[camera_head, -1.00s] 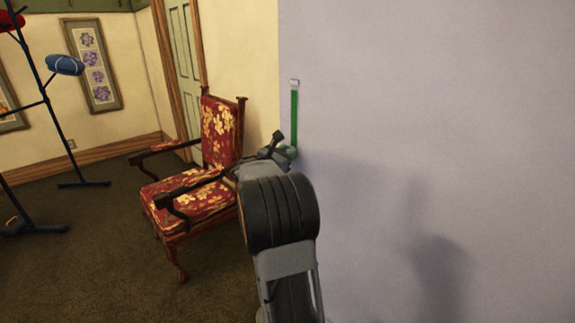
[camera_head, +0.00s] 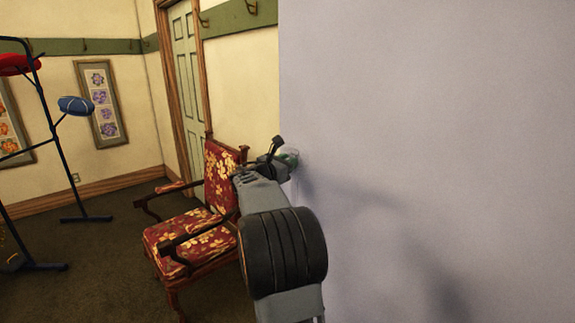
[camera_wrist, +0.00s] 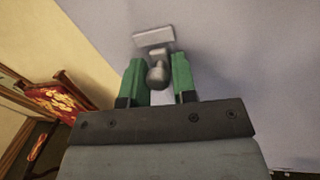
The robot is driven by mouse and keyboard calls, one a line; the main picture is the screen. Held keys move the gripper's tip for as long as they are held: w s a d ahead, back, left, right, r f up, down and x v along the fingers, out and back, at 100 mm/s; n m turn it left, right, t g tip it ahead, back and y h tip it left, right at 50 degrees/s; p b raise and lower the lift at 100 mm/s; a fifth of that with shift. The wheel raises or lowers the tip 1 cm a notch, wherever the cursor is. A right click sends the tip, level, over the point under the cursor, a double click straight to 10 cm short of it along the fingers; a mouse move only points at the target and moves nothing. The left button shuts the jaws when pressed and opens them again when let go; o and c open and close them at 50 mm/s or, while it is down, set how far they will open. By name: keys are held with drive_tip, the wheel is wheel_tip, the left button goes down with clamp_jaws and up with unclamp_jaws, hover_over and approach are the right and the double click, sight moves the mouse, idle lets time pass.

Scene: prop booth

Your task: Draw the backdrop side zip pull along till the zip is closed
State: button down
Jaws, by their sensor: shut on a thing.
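The backdrop (camera_head: 430,120) is a large, plain pale lilac panel filling the right of the head view. My gripper (camera_head: 288,158) is at its left side, partly hidden by my wrist. In the wrist view, the green fingers of my gripper (camera_wrist: 158,80) are shut on the grey, knob-shaped zip pull (camera_wrist: 158,75). A pale end block (camera_wrist: 153,39) lies just beyond the pull. I cannot tell whether the two touch. A pale strip shows below the pull between the fingers. No green strip shows above my gripper in the head view.
A red floral armchair (camera_head: 222,180) stands close to the left of my arm. A dark stand (camera_head: 50,125) with a blue hat (camera_head: 76,106) is farther left. A pale green door (camera_head: 186,85) is behind the chair. Carpet between stand and chair is clear.

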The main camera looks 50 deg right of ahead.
drive_tip(key=shift+w, duration=0.1)
drive_tip(key=c, duration=1)
unclamp_jaws()
drive_tip(key=shift+w+a, duration=0.1)
drive_tip(key=a, duration=0.4)
drive_tip(key=s+a+b, duration=0.1)
drive_tip(key=a, duration=0.4)
drive_tip(key=a+b, duration=0.1)
drive_tip(key=a, duration=0.3)
drive_tip(key=shift+s+a, duration=0.3)
